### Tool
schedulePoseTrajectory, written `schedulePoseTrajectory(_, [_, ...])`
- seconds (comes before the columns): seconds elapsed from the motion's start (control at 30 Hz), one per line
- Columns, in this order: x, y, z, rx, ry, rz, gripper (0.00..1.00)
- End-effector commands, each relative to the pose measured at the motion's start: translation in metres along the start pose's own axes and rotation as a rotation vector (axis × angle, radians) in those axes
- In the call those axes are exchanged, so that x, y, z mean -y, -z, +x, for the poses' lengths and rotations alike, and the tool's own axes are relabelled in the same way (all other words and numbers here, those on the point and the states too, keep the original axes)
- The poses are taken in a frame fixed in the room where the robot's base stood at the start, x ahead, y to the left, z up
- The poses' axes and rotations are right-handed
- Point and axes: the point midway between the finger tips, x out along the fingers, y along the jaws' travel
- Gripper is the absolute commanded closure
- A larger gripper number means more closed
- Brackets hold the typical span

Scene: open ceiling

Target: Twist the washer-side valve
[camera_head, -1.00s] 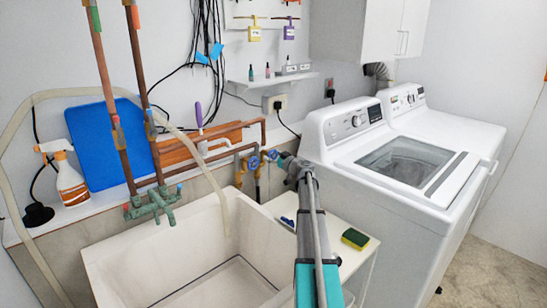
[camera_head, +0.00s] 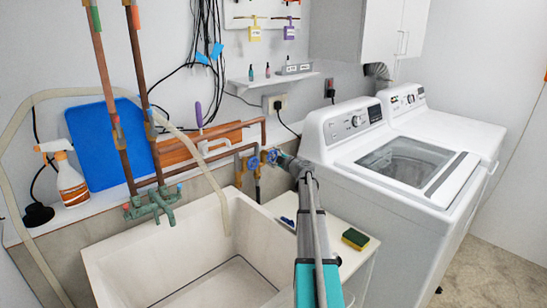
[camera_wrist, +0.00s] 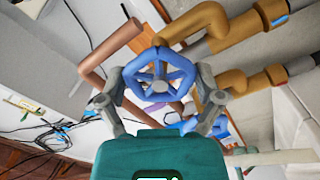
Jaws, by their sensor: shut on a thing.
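Two blue valve wheels sit on the pipes along the back wall between sink and washer. The washer-side valve (camera_head: 271,156) is the right one, and the other blue valve (camera_head: 253,163) is just left of it. In the wrist view a spoked blue wheel (camera_wrist: 160,75) on a brass pipe fills the space between the fingers of my gripper (camera_wrist: 160,98). A finger is at each side of its rim. My gripper (camera_head: 280,158) reaches the right-hand valve in the head view and is shut on it. Its fingertips are too small there to make out.
The white washer (camera_head: 345,150) stands close right of my arm. The sink (camera_head: 110,255) lies to the left, with a pale hose hanging into it. A small side table (camera_head: 338,222) below my arm carries a sponge (camera_head: 355,239). Copper pipes run beside the valves.

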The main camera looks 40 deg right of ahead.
Motion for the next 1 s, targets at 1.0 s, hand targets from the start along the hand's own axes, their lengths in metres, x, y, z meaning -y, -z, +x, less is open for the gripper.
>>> schedulePoseTrajectory(1.0, [0.0008,0.0002,-0.0007,0.001,0.005,-0.442,0.63])
